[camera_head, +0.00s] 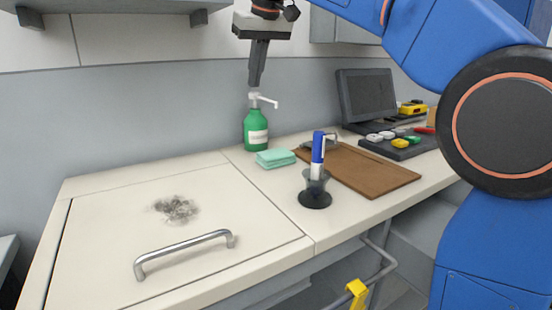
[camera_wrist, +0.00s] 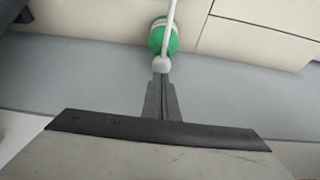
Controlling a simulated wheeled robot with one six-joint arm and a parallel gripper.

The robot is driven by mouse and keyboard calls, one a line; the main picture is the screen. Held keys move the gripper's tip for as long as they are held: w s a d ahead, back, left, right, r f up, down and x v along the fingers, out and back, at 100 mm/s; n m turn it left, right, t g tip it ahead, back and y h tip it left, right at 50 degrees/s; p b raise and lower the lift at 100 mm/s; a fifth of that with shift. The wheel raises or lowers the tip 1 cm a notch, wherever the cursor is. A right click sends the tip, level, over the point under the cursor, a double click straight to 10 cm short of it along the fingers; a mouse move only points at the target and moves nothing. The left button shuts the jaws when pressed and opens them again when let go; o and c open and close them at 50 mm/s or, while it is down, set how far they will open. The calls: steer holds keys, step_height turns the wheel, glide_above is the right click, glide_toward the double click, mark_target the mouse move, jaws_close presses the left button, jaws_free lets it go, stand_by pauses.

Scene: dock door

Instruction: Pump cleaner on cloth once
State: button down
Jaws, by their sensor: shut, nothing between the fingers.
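A green pump bottle (camera_head: 256,131) with a white label and white pump head (camera_head: 262,100) stands upright at the back of the counter. In the wrist view the green bottle (camera_wrist: 164,42) shows beyond the fingertips, with its white pump head (camera_wrist: 161,64) at their tips. A folded light green cloth (camera_head: 275,158) lies on the counter just in front of the bottle. My gripper (camera_head: 254,86) is shut and points down, directly over the pump head. In the wrist view its fingertips (camera_wrist: 161,76) look very close to the pump; I cannot tell whether they touch it.
A dark smudge (camera_head: 177,208) marks the pale panel with a metal handle (camera_head: 185,254) at left. A black-based holder (camera_head: 315,198) with a blue marker (camera_head: 318,148) stands before a brown board (camera_head: 365,172). A dark monitor (camera_head: 365,97) stands at back right.

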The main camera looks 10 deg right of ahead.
steer(key=shift+r, duration=3)
